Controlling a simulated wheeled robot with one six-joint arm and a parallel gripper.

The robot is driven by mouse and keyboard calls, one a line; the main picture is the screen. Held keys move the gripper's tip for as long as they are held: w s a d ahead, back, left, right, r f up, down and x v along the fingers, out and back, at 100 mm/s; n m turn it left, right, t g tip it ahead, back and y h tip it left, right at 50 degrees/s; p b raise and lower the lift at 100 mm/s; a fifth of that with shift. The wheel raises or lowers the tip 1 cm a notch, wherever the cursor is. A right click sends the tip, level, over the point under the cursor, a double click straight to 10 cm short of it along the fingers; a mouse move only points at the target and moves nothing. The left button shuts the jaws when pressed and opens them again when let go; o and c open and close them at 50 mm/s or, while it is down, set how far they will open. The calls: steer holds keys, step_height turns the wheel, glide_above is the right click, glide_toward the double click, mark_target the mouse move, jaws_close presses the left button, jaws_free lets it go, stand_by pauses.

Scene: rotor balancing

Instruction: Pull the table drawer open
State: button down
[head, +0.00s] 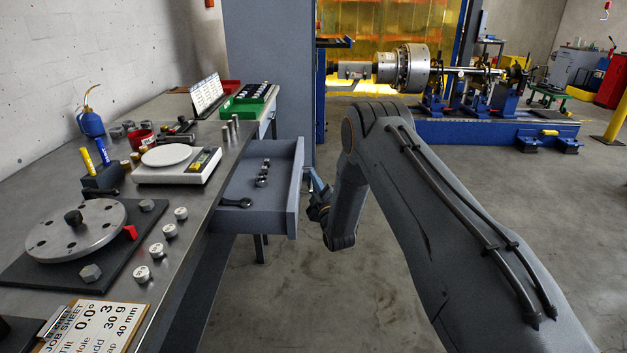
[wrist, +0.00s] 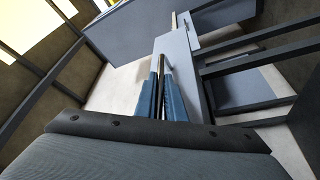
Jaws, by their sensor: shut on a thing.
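The table drawer (head: 258,221) is grey and stands pulled out from the right side of the table (head: 215,190). Inside it lie several small metal pieces (head: 263,172) and a dark wrench (head: 236,202). My gripper (head: 314,180) is at the outer face of the drawer front. In the wrist view its two blue fingers (wrist: 163,95) are shut on the drawer's slim bar handle (wrist: 163,64), beside the grey drawer front (wrist: 187,70). In the head view my wrist partly hides the grip, and the handle is hard to make out.
The tabletop holds a scale (head: 178,164), a round rotor disc (head: 75,230) on a dark plate, several small weights (head: 142,274), a job sheet (head: 95,325) and a green tray (head: 249,97). A grey column (head: 268,60) stands behind the drawer. Open floor (head: 300,300) lies right of the table.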

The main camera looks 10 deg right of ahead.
steer(key=c, duration=1.8)
jaws_free()
steer(key=shift+c, duration=0.2)
steer(key=v, duration=0.8)
steer(key=shift+f, duration=0.1)
